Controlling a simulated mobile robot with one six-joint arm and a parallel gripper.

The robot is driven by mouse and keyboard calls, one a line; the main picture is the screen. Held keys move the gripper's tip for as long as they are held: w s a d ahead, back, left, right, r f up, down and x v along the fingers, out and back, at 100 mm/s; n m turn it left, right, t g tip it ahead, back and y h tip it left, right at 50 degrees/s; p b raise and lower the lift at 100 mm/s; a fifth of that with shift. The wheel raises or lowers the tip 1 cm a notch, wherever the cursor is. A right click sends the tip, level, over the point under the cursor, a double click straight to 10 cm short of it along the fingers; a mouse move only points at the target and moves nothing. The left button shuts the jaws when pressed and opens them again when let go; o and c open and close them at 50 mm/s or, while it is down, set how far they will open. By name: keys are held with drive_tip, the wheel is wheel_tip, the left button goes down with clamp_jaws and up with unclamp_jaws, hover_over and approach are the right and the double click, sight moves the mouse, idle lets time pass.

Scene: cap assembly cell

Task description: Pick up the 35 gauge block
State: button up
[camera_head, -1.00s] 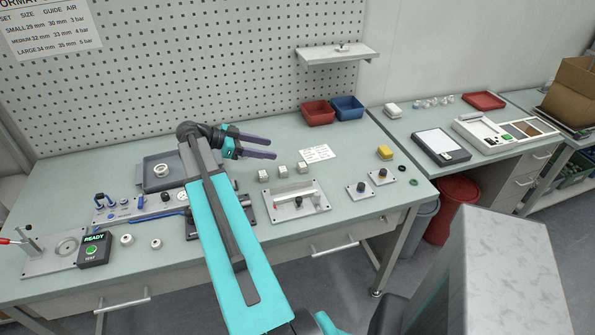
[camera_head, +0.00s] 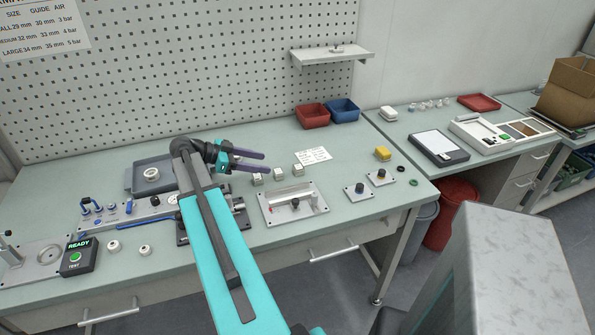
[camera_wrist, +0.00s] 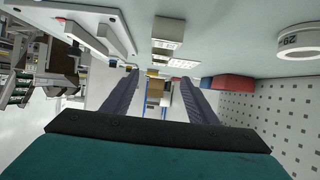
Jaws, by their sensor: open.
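Three small white gauge blocks stand in a row on the bench: a left one (camera_head: 257,180), a middle one (camera_head: 278,174) and a right one (camera_head: 298,170). Their markings are too small to read, so I cannot tell which is the 35. My gripper (camera_head: 265,162) is open and empty, its two dark fingers pointing right, just behind and above the left and middle blocks in the head view. In the wrist view the fingers (camera_wrist: 160,92) are apart with nothing between them. The nearest block (camera_wrist: 168,30) shows above the fingers there, with more small white shapes beyond.
A red bin (camera_head: 312,116) and a blue bin (camera_head: 343,110) stand at the back. A grey tray (camera_head: 140,178) with a white ring (camera_head: 151,173) is left of my gripper.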

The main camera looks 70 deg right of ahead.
drive_tip(key=p, duration=0.2)
approach(294, 168)
drive_tip(key=shift+x, duration=2.4)
drive_tip(key=shift+w+f, duration=0.1)
drive_tip(key=shift+f, duration=0.05)
drive_tip(key=shift+d, duration=0.1)
drive_tip(key=shift+p+x, duration=0.85)
drive_tip(key=shift+p, duration=0.05)
drive_tip(key=shift+p+x, duration=0.7)
drive_tip(key=shift+x, duration=1)
clamp_jaws()
